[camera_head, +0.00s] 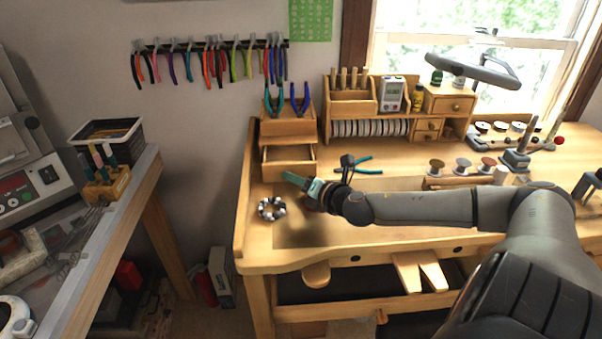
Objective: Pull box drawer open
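A small wooden box (287,127) stands at the left end of the workbench, with pliers on its top. Its drawer (289,168) sticks out toward me, and the inside shows from above. My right gripper (296,180) reaches in from the right, with its teal-coloured fingers just in front of the drawer's front. I cannot tell whether the fingers touch the drawer, or whether they are open or shut. The drawer's handle is not clearly visible. My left gripper is not in view.
A ring of black and white beads (271,208) lies on the workbench (340,234) near the gripper. Blue-handled pliers (366,171) lie behind my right wrist. A wooden organizer (368,103) stands at the back. Several spools (462,165) stand to the right.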

